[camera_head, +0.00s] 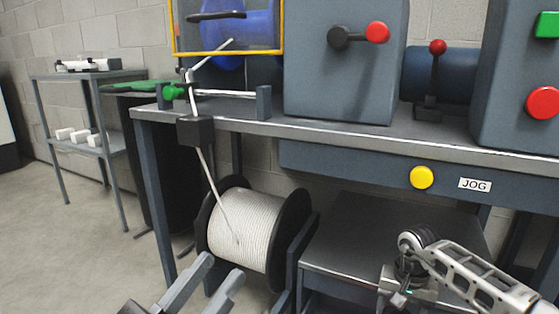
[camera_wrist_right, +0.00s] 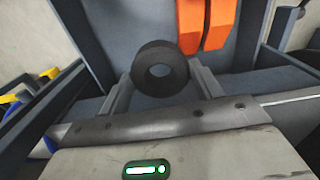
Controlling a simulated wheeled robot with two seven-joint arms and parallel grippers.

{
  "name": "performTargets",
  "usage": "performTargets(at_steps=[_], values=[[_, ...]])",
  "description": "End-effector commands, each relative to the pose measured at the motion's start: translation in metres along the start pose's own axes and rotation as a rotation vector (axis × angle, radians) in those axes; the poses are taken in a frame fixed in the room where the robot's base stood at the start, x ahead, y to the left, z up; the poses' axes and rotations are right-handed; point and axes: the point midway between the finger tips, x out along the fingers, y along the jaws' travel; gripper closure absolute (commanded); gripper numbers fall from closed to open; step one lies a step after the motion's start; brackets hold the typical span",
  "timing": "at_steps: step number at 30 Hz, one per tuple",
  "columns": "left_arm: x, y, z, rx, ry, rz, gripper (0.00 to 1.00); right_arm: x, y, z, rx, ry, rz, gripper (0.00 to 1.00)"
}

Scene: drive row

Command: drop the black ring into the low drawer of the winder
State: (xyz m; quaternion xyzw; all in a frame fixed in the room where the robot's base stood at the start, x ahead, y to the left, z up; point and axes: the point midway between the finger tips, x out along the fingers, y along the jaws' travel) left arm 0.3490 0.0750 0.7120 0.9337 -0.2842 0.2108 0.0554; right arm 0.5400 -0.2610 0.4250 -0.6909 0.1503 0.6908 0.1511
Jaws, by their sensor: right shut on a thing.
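The black ring (camera_wrist_right: 160,70) is between the two fingers of my right gripper (camera_wrist_right: 162,80) in the right wrist view, its hole facing the camera. The right gripper is shut on it. In the head view my right arm reaches in from the lower right, over the grey low unit under the bench (camera_head: 350,235); the ring cannot be made out there. I cannot tell for sure which part is the low drawer or whether it is open. My left gripper (camera_head: 205,285) is at the bottom of the head view, its fingers apart and empty, below the cable spool.
A white cable spool (camera_head: 245,230) stands left of the low unit. The winder bench (camera_head: 350,135) is above, with a yellow button (camera_head: 422,177) and JOG label. Two orange pieces (camera_wrist_right: 205,25) are beyond the ring in the wrist view. A shelf rack (camera_head: 75,105) stands at the left.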

Motion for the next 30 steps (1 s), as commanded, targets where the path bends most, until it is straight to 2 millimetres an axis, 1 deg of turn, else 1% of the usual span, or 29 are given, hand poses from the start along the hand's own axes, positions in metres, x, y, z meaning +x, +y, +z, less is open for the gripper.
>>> performTargets(at_steps=[2, 3, 5, 14, 17, 19, 24, 27, 30], values=[[0.000, 0.000, 0.000, 0.000, 0.000, 0.000, 0.68, 0.000, 0.000, 0.000, 0.000, 0.000, 0.000, 0.61], [0.000, 0.000, 0.000, -0.001, 0.000, 0.000, 0.68, 0.000, 0.000, 0.000, 0.000, 0.000, 0.000, 0.27], [0.000, 0.000, 0.000, -0.001, 0.000, 0.000, 0.68, 0.000, 0.000, 0.000, 0.000, 0.000, 0.000, 0.11], [0.001, 0.000, -0.001, -0.003, -0.001, 0.000, 0.68, -0.002, 0.000, 0.000, 0.000, 0.000, 0.000, 0.10], [0.002, 0.000, -0.001, -0.030, -0.024, -0.004, 0.68, -0.012, 0.000, -0.001, 0.000, 0.002, 0.000, 0.10], [-0.004, -0.001, 0.013, -0.101, -0.103, -0.034, 0.68, -0.024, 0.000, -0.001, 0.000, 0.003, 0.000, 0.10], [-0.014, 0.002, 0.032, -0.244, -0.237, -0.075, 0.68, -0.054, 0.000, -0.001, 0.000, 0.003, 0.000, 0.10], [-0.020, 0.005, 0.041, -0.306, -0.295, -0.090, 0.68, -0.067, 0.000, -0.001, 0.000, 0.002, 0.000, 0.10], [-0.024, 0.007, 0.046, -0.346, -0.331, -0.099, 0.68, -0.073, 0.001, 0.000, 0.000, 0.001, 0.001, 0.10]])
